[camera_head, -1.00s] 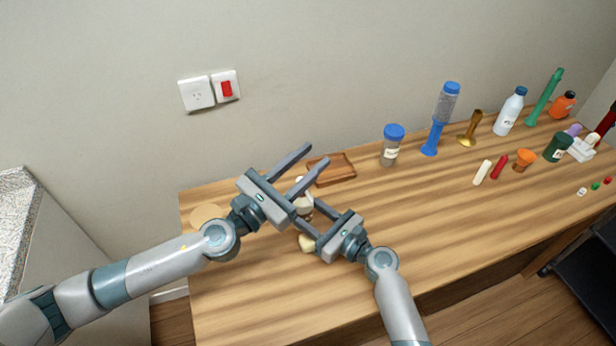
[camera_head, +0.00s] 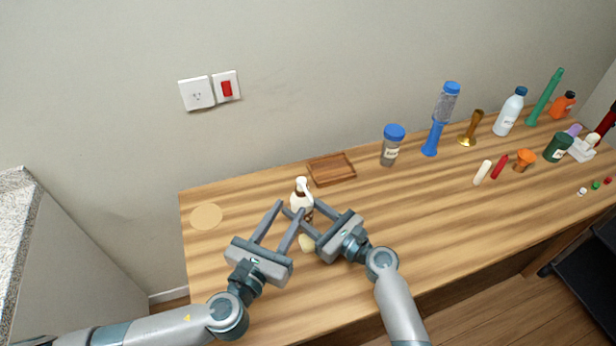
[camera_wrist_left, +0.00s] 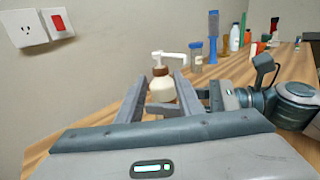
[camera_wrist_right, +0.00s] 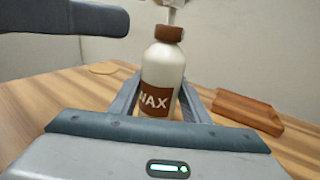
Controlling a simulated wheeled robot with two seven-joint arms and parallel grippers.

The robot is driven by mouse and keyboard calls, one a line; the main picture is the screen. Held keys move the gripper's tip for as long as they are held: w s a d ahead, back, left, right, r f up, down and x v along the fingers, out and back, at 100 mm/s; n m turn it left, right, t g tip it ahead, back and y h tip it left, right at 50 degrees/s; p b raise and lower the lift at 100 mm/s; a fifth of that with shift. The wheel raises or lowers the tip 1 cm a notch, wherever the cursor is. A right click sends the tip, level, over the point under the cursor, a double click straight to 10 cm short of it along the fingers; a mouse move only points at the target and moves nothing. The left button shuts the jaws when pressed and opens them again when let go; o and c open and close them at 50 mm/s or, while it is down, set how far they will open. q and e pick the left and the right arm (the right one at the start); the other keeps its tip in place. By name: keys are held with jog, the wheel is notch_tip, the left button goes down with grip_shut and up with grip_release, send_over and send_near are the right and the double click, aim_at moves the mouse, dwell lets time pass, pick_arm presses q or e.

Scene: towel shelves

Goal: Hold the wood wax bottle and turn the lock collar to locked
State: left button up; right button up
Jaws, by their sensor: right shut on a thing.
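The wood wax bottle (camera_head: 301,200) stands upright on the table, cream-coloured with a white pump head. Its brown lock collar (camera_wrist_right: 169,33) and brown WAX label (camera_wrist_right: 156,100) show in the right wrist view. My right gripper (camera_head: 302,208) is shut on the bottle's body, a finger on each side. My left gripper (camera_head: 289,207) is open and empty, in front of the bottle. In the left wrist view the bottle (camera_wrist_left: 161,90) and collar (camera_wrist_left: 161,71) appear beyond and between its fingers, apparently apart from them. I cannot read any lock mark on the collar.
A wooden tray (camera_head: 331,168) lies behind the bottle, and a round tan disc (camera_head: 206,216) lies left. A pale rounded object (camera_head: 307,243) is beside the right gripper. A blue-lidded jar (camera_head: 391,146) and several bottles stand to the right. The table's front left is clear.

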pick_arm(q)
jog(key=x, duration=1.2)
jog(key=c, duration=0.8)
